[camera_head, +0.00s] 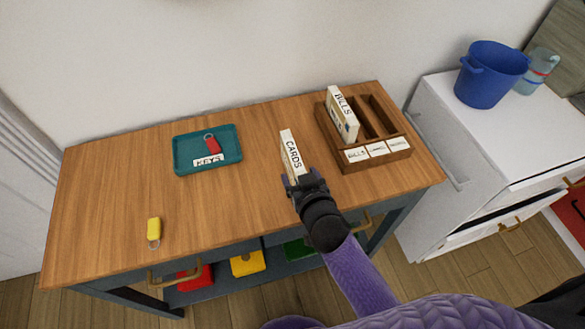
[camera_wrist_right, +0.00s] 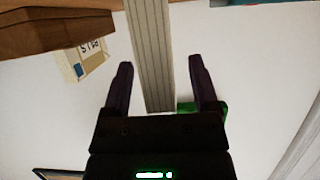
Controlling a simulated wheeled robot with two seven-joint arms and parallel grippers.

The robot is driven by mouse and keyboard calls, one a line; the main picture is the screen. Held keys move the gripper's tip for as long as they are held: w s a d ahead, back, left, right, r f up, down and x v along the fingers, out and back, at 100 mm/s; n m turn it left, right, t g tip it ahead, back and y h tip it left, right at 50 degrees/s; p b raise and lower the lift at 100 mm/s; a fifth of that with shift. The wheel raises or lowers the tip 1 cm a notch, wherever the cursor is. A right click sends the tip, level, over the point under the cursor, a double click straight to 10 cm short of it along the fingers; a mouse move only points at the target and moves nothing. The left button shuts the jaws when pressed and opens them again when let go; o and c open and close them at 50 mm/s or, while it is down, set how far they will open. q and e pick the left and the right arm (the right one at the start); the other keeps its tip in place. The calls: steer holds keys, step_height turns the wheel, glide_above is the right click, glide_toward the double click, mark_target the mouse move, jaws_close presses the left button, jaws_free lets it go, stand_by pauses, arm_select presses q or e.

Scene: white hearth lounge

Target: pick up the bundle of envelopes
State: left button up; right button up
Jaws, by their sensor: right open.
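The bundle of envelopes, a white upright block labelled CARDS (camera_head: 291,153), stands on the wooden table between the teal tray and the brown sorter. In the right wrist view its striped edge (camera_wrist_right: 148,55) lies between my two fingers. My right gripper (camera_head: 302,182) is at the near end of the bundle, open, with one finger on each side; the wrist view shows the open fingers too (camera_wrist_right: 160,62). A gap shows beside the right-hand finger; I cannot tell whether either finger touches. The gripper hides the bundle's near lower end. My left gripper is not in view.
The brown sorter (camera_head: 372,160) holds an upright BILLS bundle (camera_head: 343,113) and has free slots. The teal tray (camera_head: 179,155) holds a red key fob (camera_head: 212,144). A yellow fob (camera_head: 154,230) lies front left. The left middle of the table (camera_head: 110,180) is clear.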

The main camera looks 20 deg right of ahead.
steer(key=shift+w+f, duration=0.15)
steer(key=shift+w, duration=0.15)
jaws_close()
